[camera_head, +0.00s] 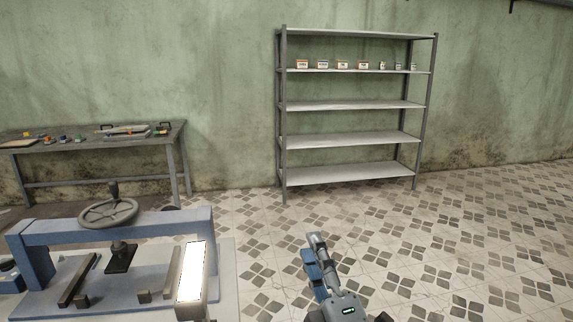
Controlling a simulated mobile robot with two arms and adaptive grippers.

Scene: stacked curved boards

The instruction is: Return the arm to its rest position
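My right gripper (317,240) comes up from the bottom edge, right of the blue press, over the tiled floor. It is seen from behind and nearly edge-on, so I cannot tell whether its fingers are apart. Nothing is clearly seen held in it. My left arm and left gripper are not in view.
A blue press (130,222) with a handwheel (108,212) stands at lower left, beside a bright white panel (191,271). A table (95,147) with small items is behind it. A shelf rack (353,140) holds several small boxes. The tiled floor (460,240) at right is clear.

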